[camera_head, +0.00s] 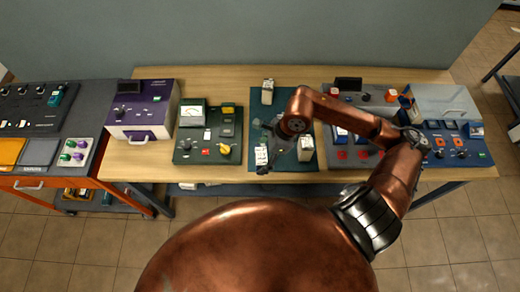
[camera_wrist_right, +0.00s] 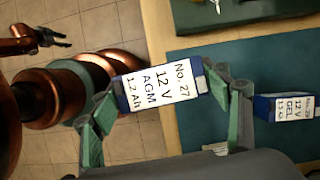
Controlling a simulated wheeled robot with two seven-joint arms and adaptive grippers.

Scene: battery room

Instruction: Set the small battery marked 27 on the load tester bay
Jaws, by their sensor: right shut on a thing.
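My right gripper (camera_head: 277,142) reaches down over the dark green mat and is shut on the small battery marked 27 (camera_wrist_right: 158,86). In the right wrist view its white label reads No. 27, 12 V, AGM, and green fingers hold its two ends. In the head view the battery (camera_head: 261,156) shows at the mat's front left. A green unit with a dial meter and yellow knob (camera_head: 207,145) stands left of the mat; no readable label confirms it as the load tester. My left gripper (camera_wrist_right: 50,38) is open and empty in the right wrist view.
A GEL battery (camera_head: 267,91) stands at the back of the mat (camera_head: 285,102), another battery (camera_head: 305,148) at its right. A purple unit (camera_head: 143,110) stands farther left; grey and blue equipment (camera_head: 452,145) fills the right. Bare wood (camera_head: 225,77) runs along the back.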

